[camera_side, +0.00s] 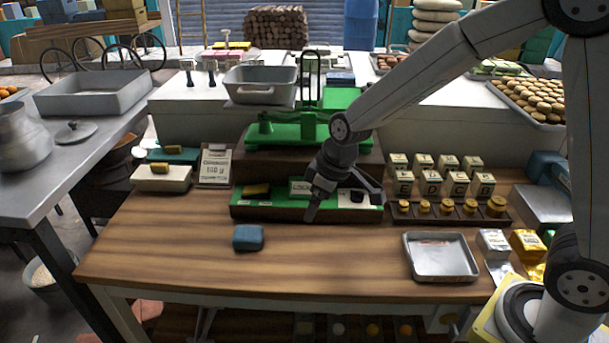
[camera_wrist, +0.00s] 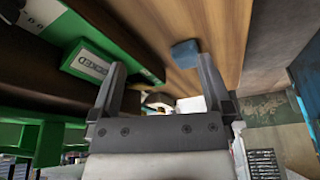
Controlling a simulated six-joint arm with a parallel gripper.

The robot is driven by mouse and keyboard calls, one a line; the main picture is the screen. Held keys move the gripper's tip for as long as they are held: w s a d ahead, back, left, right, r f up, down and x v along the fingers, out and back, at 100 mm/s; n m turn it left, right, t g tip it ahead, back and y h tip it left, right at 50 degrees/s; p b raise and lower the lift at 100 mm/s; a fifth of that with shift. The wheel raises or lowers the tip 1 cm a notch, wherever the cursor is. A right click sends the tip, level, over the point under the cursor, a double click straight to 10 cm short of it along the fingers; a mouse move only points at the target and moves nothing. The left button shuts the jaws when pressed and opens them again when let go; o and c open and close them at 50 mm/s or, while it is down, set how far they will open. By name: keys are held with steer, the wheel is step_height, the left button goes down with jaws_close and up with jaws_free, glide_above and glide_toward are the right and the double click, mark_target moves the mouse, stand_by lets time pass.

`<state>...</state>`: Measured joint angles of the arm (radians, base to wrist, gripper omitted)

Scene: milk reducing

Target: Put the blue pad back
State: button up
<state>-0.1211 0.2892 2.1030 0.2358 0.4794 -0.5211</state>
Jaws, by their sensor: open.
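The blue pad (camera_side: 248,238) lies alone on the wooden table, left of the middle and in front of the green tray. It also shows in the wrist view (camera_wrist: 186,50), beyond and between my fingertips. My gripper (camera_side: 343,202) is open and empty, to the right of the pad, above the front of the green tray (camera_side: 277,213). In the wrist view its two fingers (camera_wrist: 162,68) are spread apart, with nothing between them. The tray holds a yellow pad (camera_side: 256,190), a lettered label block (camera_side: 301,187) and a small black item (camera_side: 357,196); my gripper partly hides the tray.
A green balance scale (camera_side: 282,136) stands behind the tray. Weights (camera_side: 447,208) and white blocks (camera_side: 457,184) stand to the right, with a metal tray (camera_side: 440,276) in front. White and green pads lie at the back left. The table around the blue pad is clear.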

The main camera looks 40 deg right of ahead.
steer(key=s+d+f+m+h, duration=0.1)
steer(key=s+d+m, duration=0.4)
steer(key=s, duration=0.8)
steer(key=shift+s+d+f+h, duration=0.3)
steer(key=shift+d+f, duration=0.3)
steer(key=shift+d, duration=0.4)
